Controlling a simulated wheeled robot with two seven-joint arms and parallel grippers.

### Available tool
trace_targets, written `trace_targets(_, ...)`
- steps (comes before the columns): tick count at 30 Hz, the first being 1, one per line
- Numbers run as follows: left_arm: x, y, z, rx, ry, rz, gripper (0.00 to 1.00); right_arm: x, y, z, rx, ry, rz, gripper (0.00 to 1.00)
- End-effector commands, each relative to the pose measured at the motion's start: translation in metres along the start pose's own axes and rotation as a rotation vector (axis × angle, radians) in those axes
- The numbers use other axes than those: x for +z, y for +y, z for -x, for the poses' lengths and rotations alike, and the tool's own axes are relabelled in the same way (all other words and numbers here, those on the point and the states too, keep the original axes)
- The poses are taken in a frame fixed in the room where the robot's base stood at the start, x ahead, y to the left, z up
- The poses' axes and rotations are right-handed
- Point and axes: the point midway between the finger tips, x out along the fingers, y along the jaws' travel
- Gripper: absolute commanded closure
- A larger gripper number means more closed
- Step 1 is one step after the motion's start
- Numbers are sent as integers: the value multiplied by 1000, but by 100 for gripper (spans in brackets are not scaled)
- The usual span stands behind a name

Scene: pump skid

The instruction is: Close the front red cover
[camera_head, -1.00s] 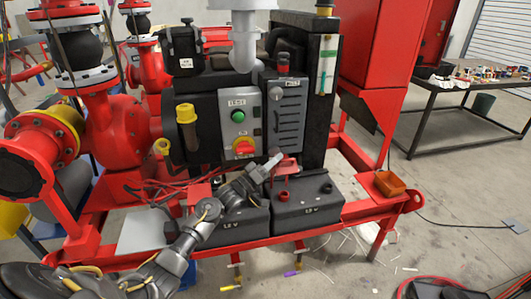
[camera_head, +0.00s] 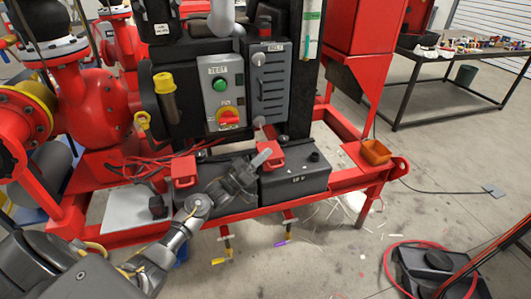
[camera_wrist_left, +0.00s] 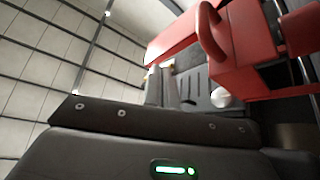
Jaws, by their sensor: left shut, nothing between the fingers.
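Two dark batteries stand side by side on the red skid frame. A red cover (camera_head: 270,155) sits low over the near left part of the right battery's top (camera_head: 295,182) in the head view and looks down. Another red cover (camera_head: 183,171) sits on the left battery (camera_head: 222,196). I cannot tell from the label which one is the front one. My left gripper (camera_head: 261,158) is shut and empty, its tip just left of the right battery's cover; contact is unclear. In the left wrist view, a large red part with a loop (camera_wrist_left: 212,38) is close to the fingers. My right gripper is out of view.
A grey control box (camera_head: 221,92) with a green button and red switch stands behind the batteries. Red cables (camera_head: 150,163) lie left.

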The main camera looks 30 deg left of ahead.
Motion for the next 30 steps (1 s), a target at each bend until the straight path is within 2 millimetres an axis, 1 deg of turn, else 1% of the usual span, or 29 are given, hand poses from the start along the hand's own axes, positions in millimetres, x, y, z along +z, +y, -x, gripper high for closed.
trace_targets(16,1,0,2,-1,0,0,100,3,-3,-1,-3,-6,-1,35)
trace_targets(19,2,-1,5,-1,0,0,100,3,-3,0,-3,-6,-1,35)
trace_targets(23,2,-1,20,-3,-2,0,100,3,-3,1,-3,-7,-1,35)
trace_targets(30,2,-1,69,-3,-2,1,100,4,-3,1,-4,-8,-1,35)
